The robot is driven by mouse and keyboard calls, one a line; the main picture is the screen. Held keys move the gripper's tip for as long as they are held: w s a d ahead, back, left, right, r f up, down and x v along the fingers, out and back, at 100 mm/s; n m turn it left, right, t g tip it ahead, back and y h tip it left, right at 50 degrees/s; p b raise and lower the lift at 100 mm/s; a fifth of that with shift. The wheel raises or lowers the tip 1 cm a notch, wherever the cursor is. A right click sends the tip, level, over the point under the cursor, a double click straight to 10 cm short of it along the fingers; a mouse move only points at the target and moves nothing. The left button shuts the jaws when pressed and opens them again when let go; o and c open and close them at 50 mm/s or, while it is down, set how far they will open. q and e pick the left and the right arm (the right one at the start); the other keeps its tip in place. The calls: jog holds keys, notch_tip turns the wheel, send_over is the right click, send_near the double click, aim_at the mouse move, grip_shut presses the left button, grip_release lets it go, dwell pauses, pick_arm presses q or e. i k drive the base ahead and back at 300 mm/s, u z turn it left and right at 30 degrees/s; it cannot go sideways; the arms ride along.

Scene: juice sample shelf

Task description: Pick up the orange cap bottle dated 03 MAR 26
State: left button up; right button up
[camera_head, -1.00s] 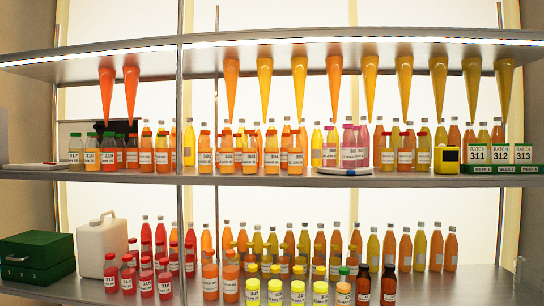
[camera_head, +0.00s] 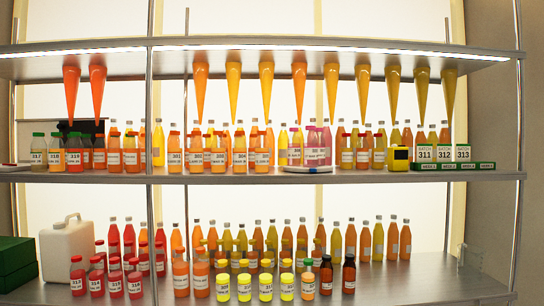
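Many juice bottles stand on two shelves. An orange bottle with a green cap (camera_head: 326,278) stands beside two dark bottles (camera_head: 349,277). Orange bottles with red caps (camera_head: 175,158) fill part of the upper shelf. Neither of my grippers is in view.
Small red bottles (camera_head: 96,280) and yellow-capped jars (camera_head: 244,287) crowd the lower front. A white jug (camera_head: 68,252) and green box (camera_head: 16,262) stand at left. Shelf posts (camera_head: 149,200) (camera_head: 519,200) rise in front. The lower shelf's right end (camera_head: 430,275) is mostly bare.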

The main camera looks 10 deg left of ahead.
aim_at(240, 144)
jog(key=z, duration=0.35)
jog(key=k, duration=0.4)
jog(key=z, duration=1)
jog(key=i, duration=1.6)
jog(key=u, duration=0.6)
